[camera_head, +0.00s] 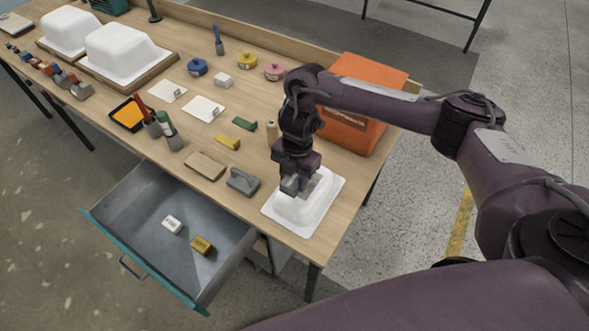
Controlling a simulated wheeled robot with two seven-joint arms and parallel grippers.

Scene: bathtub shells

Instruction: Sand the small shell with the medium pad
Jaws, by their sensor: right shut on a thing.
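The small white shell (301,214) sits at the front right corner of the workbench, its domed top facing up. My right gripper (293,186) points down onto the top of the shell. It is shut on a small pad that is mostly hidden by the fingers and wrist, so its grit cannot be read. The pad appears to be at or very near the shell's surface; contact cannot be told for sure. A yellow pad (227,141) and a green pad (243,124) lie on the bench. My left gripper is not in view.
A grey handled block (242,181) and a tan block (205,165) lie left of the shell. An orange bin (347,133) stands behind it. An open drawer (150,225) juts from the bench front. Two larger white shells (122,50) stand far left.

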